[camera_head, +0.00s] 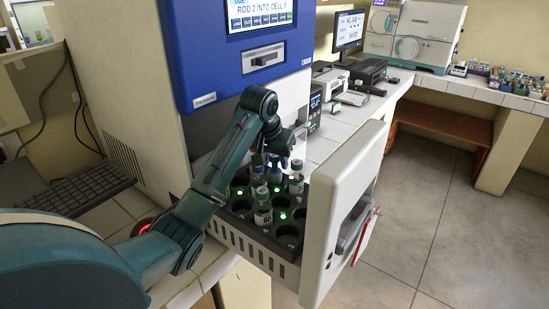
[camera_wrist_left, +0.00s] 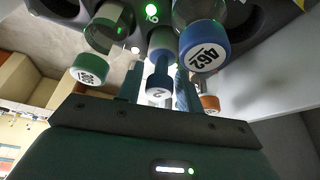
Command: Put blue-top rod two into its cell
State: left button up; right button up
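A blue-top rod marked 2 (camera_wrist_left: 158,92) stands between the two fingers of my left gripper (camera_wrist_left: 159,82) in the left wrist view. I cannot tell whether the fingers touch it or have a small gap on each side. In the head view the left gripper (camera_head: 276,160) reaches down over the black rack (camera_head: 288,243) in the open drawer, and its fingers are small and partly hidden by the wrist. The rack has round cells, several lit green. My right gripper is not in view.
A white-labelled bottle (camera_head: 263,212) stands in front. The drawer's tall white front (camera_head: 340,200) bounds the rack at right; the incubator (camera_head: 235,60) stands behind.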

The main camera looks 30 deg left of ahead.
pick_arm(q)
jog(key=shift+o, duration=1.1)
jog(key=shift+r, duration=0.15)
jog(key=v, duration=1.2)
